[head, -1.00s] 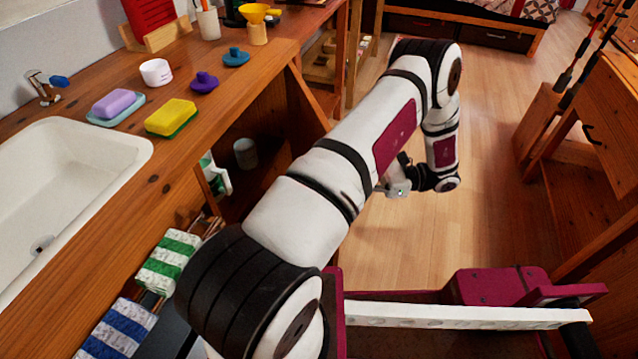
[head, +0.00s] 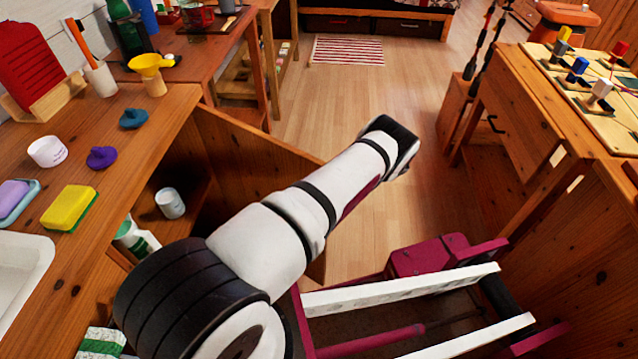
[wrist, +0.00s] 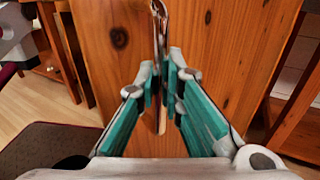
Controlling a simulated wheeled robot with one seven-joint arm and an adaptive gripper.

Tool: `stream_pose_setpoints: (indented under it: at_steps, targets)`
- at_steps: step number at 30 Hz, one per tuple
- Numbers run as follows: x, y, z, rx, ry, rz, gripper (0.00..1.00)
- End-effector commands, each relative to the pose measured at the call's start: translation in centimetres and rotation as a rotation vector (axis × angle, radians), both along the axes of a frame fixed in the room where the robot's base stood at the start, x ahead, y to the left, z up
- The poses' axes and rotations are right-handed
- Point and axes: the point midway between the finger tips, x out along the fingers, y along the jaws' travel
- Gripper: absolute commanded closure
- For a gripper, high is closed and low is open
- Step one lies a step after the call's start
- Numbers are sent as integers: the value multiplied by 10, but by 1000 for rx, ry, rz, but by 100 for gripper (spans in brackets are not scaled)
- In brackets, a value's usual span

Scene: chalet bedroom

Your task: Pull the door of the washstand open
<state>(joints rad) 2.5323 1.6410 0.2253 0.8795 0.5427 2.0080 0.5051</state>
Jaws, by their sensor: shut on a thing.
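The washstand (head: 110,135) is a wooden counter with a white basin (head: 20,262) on the left in the head view. Its door (head: 248,150) is a wooden panel standing swung out, with the inside of the cupboard showing. In the wrist view the door's wooden face (wrist: 215,60) fills the middle, with a thin metal handle (wrist: 159,25) upright on it. My gripper (wrist: 163,80) has its teal-padded fingers shut around the lower part of the handle. In the head view my arm hides the gripper and the handle.
A white cup (head: 170,203) and a green-and-white bottle (head: 135,238) stand in the cupboard. A yellow sponge (head: 69,207) and purple and blue stoppers lie on the counter. A wooden workbench (head: 540,110) stands to the right. The floor (head: 345,110) between is clear.

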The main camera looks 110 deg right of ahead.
Motion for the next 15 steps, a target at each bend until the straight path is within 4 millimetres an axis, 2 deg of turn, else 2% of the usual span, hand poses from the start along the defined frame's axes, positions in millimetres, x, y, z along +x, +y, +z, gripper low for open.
stream_pose_setpoints:
  at_steps: [13, 15]
  targets:
    - [-4, 4, -2, 9, 7, 2, 100]
    - [-5, 4, -2, 9, 7, 2, 82]
